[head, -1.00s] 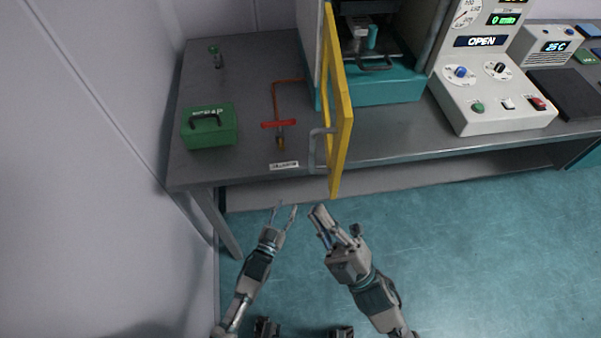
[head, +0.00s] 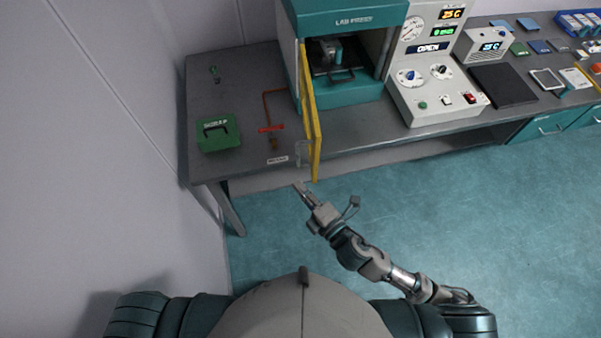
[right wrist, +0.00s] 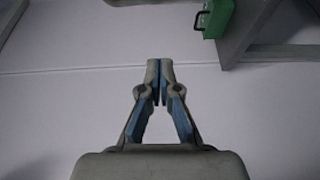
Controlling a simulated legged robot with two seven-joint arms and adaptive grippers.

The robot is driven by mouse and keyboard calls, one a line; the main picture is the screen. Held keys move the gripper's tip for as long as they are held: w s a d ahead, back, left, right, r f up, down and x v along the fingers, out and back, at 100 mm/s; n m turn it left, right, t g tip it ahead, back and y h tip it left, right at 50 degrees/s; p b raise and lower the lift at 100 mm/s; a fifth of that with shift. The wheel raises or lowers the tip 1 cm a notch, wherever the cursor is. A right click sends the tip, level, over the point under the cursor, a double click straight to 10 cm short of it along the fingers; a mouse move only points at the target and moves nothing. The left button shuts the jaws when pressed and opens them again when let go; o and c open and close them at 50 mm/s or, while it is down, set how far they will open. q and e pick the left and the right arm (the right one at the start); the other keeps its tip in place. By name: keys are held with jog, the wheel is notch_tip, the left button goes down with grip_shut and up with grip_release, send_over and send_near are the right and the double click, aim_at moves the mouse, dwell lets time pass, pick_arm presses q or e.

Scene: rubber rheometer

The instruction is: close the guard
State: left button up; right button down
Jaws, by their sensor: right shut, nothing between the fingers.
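The guard (head: 311,112) is a yellow-framed door on the left side of the lab press (head: 345,60). It stands swung open, its edge pointing out over the bench front. Its grey handle (head: 301,153) is on the left face near the free end. My right gripper (head: 298,186) is just below and left of the guard's lower end in the head view, apart from the handle as far as I can tell. In the right wrist view its fingers (right wrist: 160,66) are shut together and empty. My left gripper is not in view.
A green scrap box (head: 218,134) and a red-handled valve (head: 270,128) are on the bench left of the guard. A control panel (head: 440,98) reading OPEN stands right of the press. The floor in front is clear.

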jog(key=p+x, duration=0.2)
jog(key=x, duration=0.7)
jog(key=shift+w+d, duration=0.25)
jog(key=shift+d, duration=0.8)
jog(key=shift+w+d, duration=0.25)
jog(key=shift+d, duration=0.75)
